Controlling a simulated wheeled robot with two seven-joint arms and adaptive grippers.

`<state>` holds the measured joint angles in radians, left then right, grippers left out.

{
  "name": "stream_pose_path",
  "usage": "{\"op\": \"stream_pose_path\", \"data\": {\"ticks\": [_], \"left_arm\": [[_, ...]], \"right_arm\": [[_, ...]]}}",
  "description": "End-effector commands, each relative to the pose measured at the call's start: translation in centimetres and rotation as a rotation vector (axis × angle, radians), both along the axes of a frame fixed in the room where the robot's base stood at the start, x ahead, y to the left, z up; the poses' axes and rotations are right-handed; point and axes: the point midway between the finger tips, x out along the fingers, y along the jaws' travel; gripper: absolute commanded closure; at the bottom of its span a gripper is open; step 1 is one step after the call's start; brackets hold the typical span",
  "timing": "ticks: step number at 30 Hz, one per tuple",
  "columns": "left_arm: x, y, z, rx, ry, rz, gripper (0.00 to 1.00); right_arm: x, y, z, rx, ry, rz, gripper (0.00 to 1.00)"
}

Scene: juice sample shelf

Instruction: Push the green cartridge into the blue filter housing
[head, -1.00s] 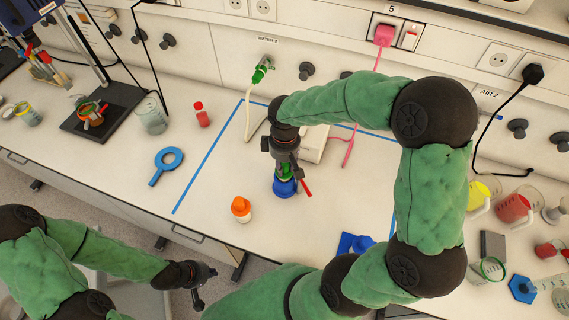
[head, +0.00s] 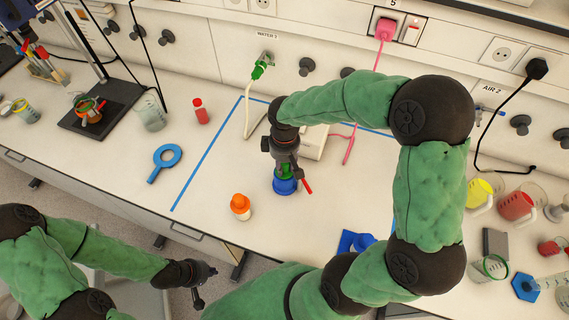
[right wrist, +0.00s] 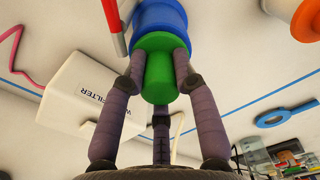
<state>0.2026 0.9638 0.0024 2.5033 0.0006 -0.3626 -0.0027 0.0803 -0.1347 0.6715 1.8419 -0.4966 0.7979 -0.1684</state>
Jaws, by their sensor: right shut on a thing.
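The blue filter housing (head: 285,186) stands upright on the bench inside the blue tape outline. The green cartridge (head: 287,170) is at its top, below my right gripper (head: 286,165). In the right wrist view the fingers of my right gripper (right wrist: 158,75) are shut around the green cartridge (right wrist: 158,88), whose far end meets the blue housing (right wrist: 160,16). How deep the cartridge sits inside cannot be told. My left gripper (head: 200,285) is empty in front of the bench edge, far from the housing; its fingers are too small to read.
A red stick-like part (head: 306,186) juts beside the housing. A white box (head: 313,142) stands close behind it, partly hidden by my arm. A blue ring tool (head: 165,161) lies further left. Bench space between them is clear.

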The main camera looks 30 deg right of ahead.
Motion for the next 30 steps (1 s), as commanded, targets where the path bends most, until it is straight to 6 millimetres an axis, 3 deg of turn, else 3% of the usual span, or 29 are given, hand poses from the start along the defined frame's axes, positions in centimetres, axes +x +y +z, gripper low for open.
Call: {"op": "stream_pose_path", "data": {"ticks": [8, 9, 12, 25, 30], "left_arm": [[0.0, 0.0, -0.2, 0.000, 0.000, 0.000, 1.00], [0.0, 0.0, -0.2, 0.000, 0.000, 0.000, 1.00], [0.0, 0.0, -0.2, 0.000, 0.000, 0.000, 1.00], [0.0, 0.0, -0.2, 0.000, 0.000, 0.000, 1.00], [0.0, 0.0, -0.2, 0.000, 0.000, 0.000, 1.00]], "right_arm": [[0.0, 0.0, -0.3, 0.000, 0.000, 0.000, 1.00], [0.0, 0.0, -0.3, 0.000, 0.000, 0.000, 0.68], [0.0, 0.0, -0.2, 0.000, -0.001, -0.001, 0.43], [0.0, 0.0, -0.1, 0.000, -0.001, 0.000, 0.43], [0.1, -0.1, 1.2, -0.001, -0.004, -0.002, 0.43]]}}
